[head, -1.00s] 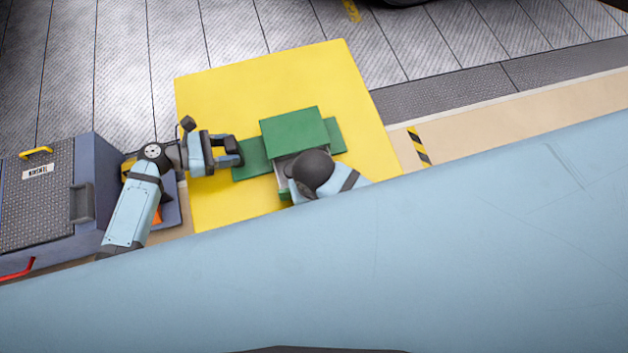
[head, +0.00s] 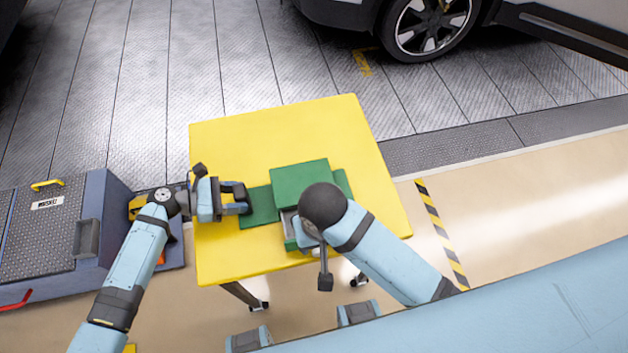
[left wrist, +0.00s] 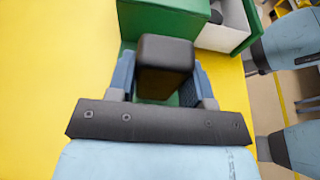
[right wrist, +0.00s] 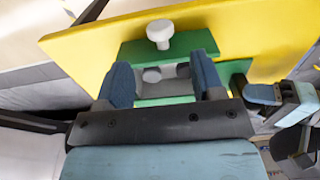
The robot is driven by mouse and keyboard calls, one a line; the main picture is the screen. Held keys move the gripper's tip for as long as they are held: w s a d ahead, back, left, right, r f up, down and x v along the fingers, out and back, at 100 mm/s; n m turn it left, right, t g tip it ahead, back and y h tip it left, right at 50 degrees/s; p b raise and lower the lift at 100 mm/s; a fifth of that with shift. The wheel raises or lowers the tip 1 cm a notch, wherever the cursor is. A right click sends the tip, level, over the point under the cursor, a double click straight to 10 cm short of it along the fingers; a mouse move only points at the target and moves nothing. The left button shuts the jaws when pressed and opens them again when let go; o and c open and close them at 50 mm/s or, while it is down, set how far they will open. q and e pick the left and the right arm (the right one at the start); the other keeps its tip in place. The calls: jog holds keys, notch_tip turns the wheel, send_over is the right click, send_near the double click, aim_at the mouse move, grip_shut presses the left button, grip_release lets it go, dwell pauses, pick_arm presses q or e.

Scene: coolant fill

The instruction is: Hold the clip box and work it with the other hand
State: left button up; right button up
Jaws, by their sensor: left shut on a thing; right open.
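The clip box (head: 299,182), green with a grey-white front part, sits on the yellow table (head: 345,130). Its green side plate (head: 259,206) reaches out to the left. My left gripper (head: 240,198) is shut on a dark block (left wrist: 165,55) over this plate; the block fills the space between the blue fingers. My right gripper (right wrist: 163,82) is open at the box's front, with the grey front part (right wrist: 165,75) between and beyond its fingers. A white knob (right wrist: 160,32) shows above the front in the right wrist view. My right arm hides part of the front in the head view.
A blue-grey cabinet (head: 100,235) stands left of the table. A car (head: 430,25) stands behind at the upper right. Black-and-yellow tape (head: 440,232) marks the floor right of the table. The tabletop behind the box is clear.

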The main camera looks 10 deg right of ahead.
pick_arm(q)
jog(key=o, duration=0.9)
